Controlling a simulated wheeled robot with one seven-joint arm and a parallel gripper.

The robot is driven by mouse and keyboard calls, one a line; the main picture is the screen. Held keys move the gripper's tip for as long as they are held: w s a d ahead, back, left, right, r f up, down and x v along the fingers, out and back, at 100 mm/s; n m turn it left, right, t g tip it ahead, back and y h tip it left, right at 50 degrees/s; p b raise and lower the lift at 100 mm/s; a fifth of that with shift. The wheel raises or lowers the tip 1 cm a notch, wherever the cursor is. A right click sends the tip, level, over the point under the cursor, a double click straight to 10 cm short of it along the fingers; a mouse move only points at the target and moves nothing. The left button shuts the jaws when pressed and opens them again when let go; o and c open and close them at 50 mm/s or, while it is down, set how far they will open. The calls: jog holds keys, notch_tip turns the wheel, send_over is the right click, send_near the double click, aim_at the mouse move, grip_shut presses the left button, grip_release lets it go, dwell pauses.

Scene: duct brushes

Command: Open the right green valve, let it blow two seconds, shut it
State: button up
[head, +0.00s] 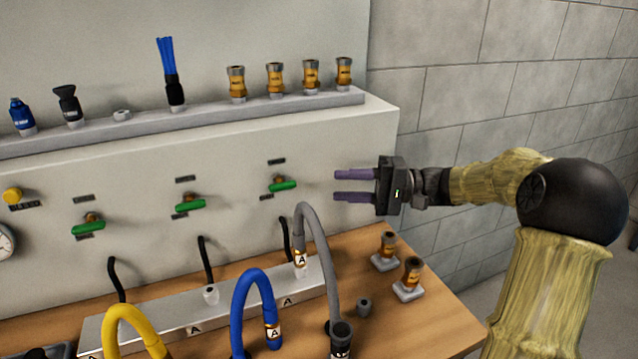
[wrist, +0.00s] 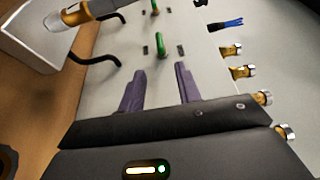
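The right green valve (head: 283,185) is on the light panel, with its green lever lying roughly level in the head view. In the wrist view a green lever (wrist: 162,48) shows beyond my fingertips, between their lines. My gripper (head: 336,186) is to the right of the right valve, with a gap between its purple fingers and the lever. The fingers are apart with nothing between them. The middle green valve (head: 190,205) and the left green valve (head: 88,227) have levers lying much the same way.
A shelf (head: 220,113) above holds several brass fittings and a blue brush (head: 169,75). Below the right valve, a grey hose (head: 322,235) arches up from a metal block (head: 175,318). Two brass fittings on bases stand on the wooden table (head: 425,312). A yellow knob (head: 13,195) is at left.

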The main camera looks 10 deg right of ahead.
jog(key=d, duration=0.6)
jog(key=shift+s, duration=0.35)
jog(key=shift+p, duration=0.3)
notch_tip(320, 180, up, 22)
jog(key=p, duration=2.1)
jog(key=shift+p, duration=0.4)
